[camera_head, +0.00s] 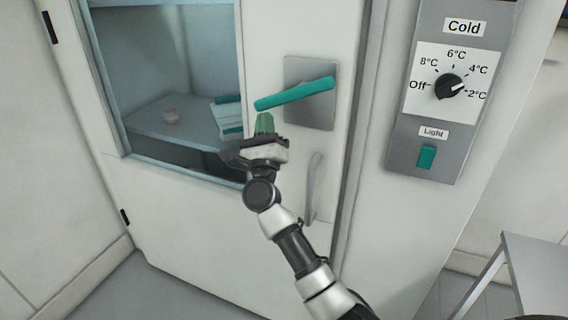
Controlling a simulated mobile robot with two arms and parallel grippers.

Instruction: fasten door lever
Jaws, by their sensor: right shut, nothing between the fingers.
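A teal door lever (295,93) sits on a grey plate (313,115) on the white door (185,215). The lever is tilted, with its left end lower than its right end. My right gripper (265,122) is shut and empty, with its green fingertips just below the lever's left end. I cannot tell whether the fingertips touch the lever. The door appears closed against its frame. My left gripper is not in view.
A grey handle (312,190) is on the door below the lever. A control panel (447,90) with a dial and teal light switch is to the right. A grey table (540,270) stands at lower right.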

